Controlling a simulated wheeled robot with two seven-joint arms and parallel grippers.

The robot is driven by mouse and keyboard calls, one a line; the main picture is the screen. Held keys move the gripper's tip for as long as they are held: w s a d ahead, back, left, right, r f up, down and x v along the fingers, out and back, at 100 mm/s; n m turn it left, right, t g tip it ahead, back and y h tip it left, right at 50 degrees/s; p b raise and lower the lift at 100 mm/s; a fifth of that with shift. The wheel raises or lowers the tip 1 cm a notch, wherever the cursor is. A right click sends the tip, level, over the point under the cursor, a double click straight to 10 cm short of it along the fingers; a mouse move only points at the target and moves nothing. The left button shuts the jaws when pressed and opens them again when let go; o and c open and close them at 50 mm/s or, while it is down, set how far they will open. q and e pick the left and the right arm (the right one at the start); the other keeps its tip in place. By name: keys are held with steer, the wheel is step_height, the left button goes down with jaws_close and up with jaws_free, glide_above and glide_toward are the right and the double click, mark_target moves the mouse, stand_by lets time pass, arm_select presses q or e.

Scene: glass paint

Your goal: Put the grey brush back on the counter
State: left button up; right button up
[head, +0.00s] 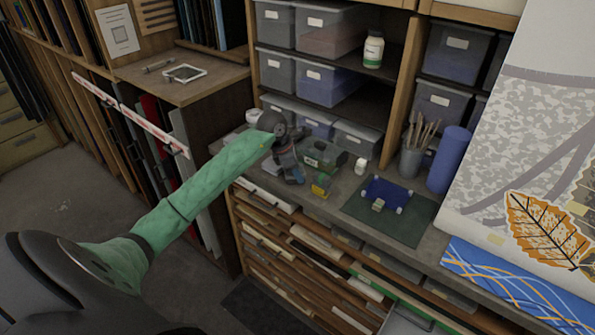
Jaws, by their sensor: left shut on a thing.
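My left gripper (292,172) is at the end of the green-sleeved arm, over the left part of the grey counter (340,190). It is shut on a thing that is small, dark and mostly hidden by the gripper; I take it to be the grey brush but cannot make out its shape. I cannot tell whether it touches the counter. My right gripper is not in view.
A dark green toolbox-like item (323,156) and a small yellow item (321,186) stand right of the gripper. A dark green mat (400,226), a cup of brushes (411,160) and a blue roll (448,160) are farther right. Shelves with grey bins (325,85) rise behind.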

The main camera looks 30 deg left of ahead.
arm_select(q)
steer(key=shift+f, duration=0.1)
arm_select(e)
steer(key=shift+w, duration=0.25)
arm_select(q)
steer(key=o, duration=0.9)
steer(key=shift+o, duration=0.2)
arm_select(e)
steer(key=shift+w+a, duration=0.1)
